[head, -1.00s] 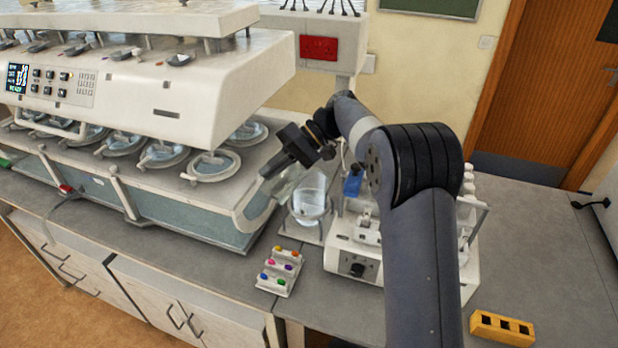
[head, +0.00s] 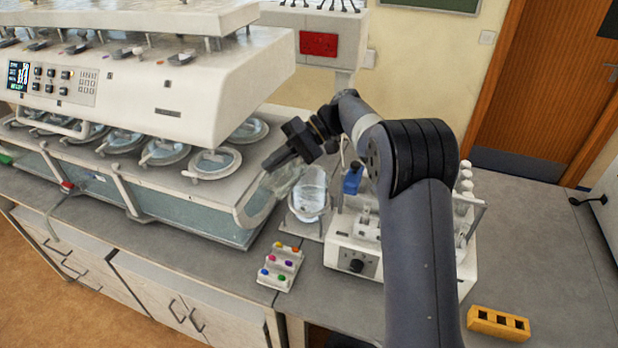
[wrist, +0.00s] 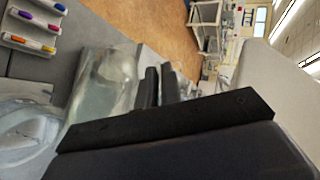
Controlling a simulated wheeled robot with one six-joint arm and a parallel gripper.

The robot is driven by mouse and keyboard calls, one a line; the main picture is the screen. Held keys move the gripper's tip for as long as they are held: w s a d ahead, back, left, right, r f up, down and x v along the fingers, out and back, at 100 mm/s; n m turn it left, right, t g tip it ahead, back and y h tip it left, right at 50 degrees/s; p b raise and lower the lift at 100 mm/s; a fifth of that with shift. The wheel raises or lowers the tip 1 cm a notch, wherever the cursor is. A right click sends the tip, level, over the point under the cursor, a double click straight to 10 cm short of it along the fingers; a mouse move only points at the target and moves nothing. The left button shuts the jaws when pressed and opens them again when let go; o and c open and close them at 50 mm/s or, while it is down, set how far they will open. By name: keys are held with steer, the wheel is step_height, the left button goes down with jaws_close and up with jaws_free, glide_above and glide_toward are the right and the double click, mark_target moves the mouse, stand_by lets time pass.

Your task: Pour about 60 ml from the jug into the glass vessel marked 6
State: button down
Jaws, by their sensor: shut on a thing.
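My gripper (head: 269,163) is at the right end of the bath machine, shut on the clear jug (head: 284,179). The jug is tilted and see-through, so its outline is hard to tell from the glass behind it. In the wrist view the jug (wrist: 108,85) lies beside the dark fingers (wrist: 160,85) and seems to hold clear liquid. Several round glass vessels sit in the bath, such as the front right one (head: 214,163). No number 6 can be read. Another clear glass vessel (head: 311,192) stands just right of the jug.
The bath machine's white head (head: 200,95) overhangs the vessels at left. A rack with coloured pieces (head: 280,268) lies in front on the bench. The right bench is mostly clear.

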mark_target(268, 184)
steer(key=shift+w+d+r+m+g+y, duration=0.3)
steer(key=shift+w+d+r+g+y, duration=0.2)
steer(key=shift+w+r+y, duration=0.15)
stand_by(2.0)
steer(key=shift+s+a+f, duration=0.1)
steer(key=shift+s+a, duration=0.15)
steer(key=shift+s, duration=0.05)
steer(key=shift+s+a+f+n+t+h+b, duration=0.25)
steer(key=shift+s+f+t+h+b, duration=0.1)
steer(key=shift+f+h+b, duration=0.15)
steer(key=shift+s+a+f+n+t+h+b, duration=0.15)
steer(key=shift+s+a+f+t+h+b, duration=0.15)
steer(key=shift+f+h, duration=0.3)
steer(key=shift+r, duration=0.15)
steer(key=shift+f+t, duration=0.2)
steer(key=shift+t, duration=0.05)
steer(key=shift+f+b, duration=0.2)
steer(key=shift+b, duration=0.25)
steer(key=shift+s+a+f+h+b, duration=0.2)
steer(key=shift+s+f+h+b, duration=0.15)
steer(key=shift+b, duration=0.6)
steer(key=shift+s+a+f+n+t+h+b, duration=0.1)
steer(key=shift+f+n+t+h+b, duration=0.1)
steer(key=shift+f+t+b, duration=0.3)
steer(key=shift+s+a+f+n+t+h+b, duration=0.1)
steer(key=shift+f+h+b, duration=0.1)
steer(key=shift+b, duration=0.5)
steer(key=shift+s+a+f+t+h+b, duration=0.2)
steer(key=shift+f+t+h+b, duration=0.15)
steer(key=shift+b, duration=0.2)
